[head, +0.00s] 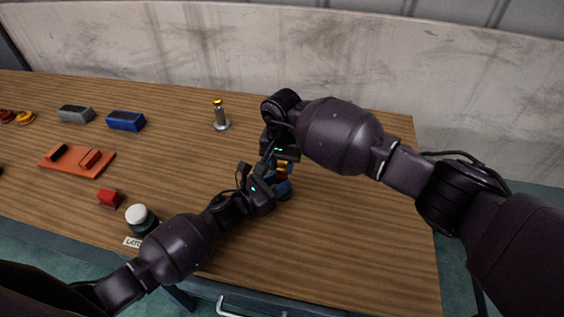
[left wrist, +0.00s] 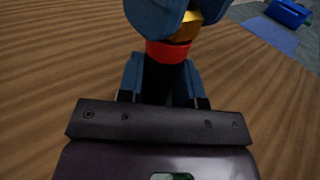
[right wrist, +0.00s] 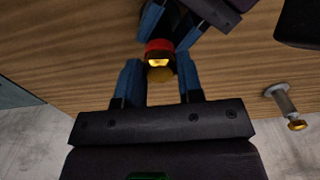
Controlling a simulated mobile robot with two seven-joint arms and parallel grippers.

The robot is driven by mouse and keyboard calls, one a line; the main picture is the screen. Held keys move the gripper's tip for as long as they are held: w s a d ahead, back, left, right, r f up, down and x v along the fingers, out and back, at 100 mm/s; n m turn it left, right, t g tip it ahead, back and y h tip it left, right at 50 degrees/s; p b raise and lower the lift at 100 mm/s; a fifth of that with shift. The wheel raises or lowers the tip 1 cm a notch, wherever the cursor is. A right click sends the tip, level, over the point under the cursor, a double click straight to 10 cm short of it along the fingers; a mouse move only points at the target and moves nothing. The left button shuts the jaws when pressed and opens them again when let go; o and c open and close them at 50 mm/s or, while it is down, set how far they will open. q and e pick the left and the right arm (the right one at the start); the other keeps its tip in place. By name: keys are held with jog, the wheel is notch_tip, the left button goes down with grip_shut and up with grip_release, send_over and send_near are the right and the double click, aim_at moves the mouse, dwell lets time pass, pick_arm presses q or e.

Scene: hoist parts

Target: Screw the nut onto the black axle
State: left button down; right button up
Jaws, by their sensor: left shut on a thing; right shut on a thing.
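The black axle (left wrist: 160,84) stands between the blue fingers of my left gripper (left wrist: 162,82), which is shut on it. A red collar (left wrist: 168,54) sits around the axle above these fingers. The gold nut (left wrist: 186,28) is just beyond the red collar, between the fingers of my right gripper (right wrist: 160,82), which is shut on it. The nut also shows in the right wrist view (right wrist: 160,74), in line with the collar. In the head view both grippers meet right of the table's middle. I cannot tell whether the threads are engaged.
A silver post with a yellow top (head: 220,116) stands behind the grippers. To the left are a grey block (head: 76,114), a blue block (head: 125,121), an orange holder (head: 77,161), a red block (head: 109,199) and a white-lidded jar (head: 139,218). The right side of the table is clear.

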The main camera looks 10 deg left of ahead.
jog(key=m, duration=1.2)
jog(key=shift+m, duration=0.3)
jog(key=m, duration=0.6)
jog(key=shift+m, duration=0.3)
jog(key=m, duration=1)
jog(key=shift+f+m, duration=0.1)
jog(key=shift+m, duration=0.2)
jog(key=m, duration=0.5)
jog(key=shift+m, duration=0.3)
jog(key=m, duration=1.1)
jog(key=o, duration=1)
